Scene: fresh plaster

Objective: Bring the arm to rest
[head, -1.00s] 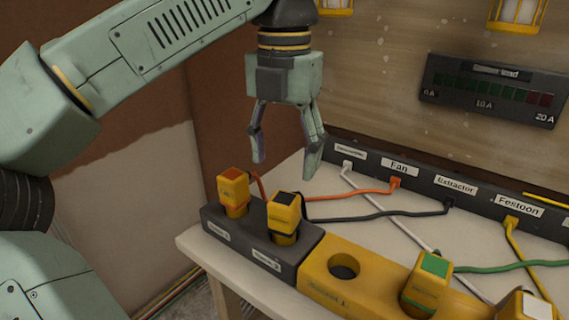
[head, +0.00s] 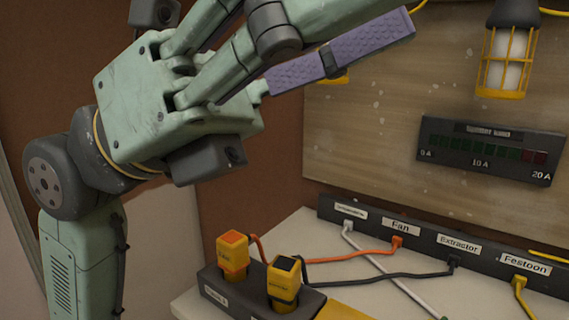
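My gripper (head: 325,45) is raised close to the camera at the top of the head view, its fingers pointing up and to the right. One finger shows its purple inner pad bare, with nothing against it. The other finger runs up towards the top edge and its tip is not in view. The gripper looks open and empty, clear of the table and plugs. My arm rises on the left side, bent at a joint below the gripper.
A yellow plug with an orange top (head: 232,255) and one with a black top (head: 284,285) stand in a dark socket block (head: 215,281) on the table (head: 296,229). Behind are a labelled strip (head: 425,236), cables, a load meter (head: 490,150) and a hanging caged lamp (head: 507,60).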

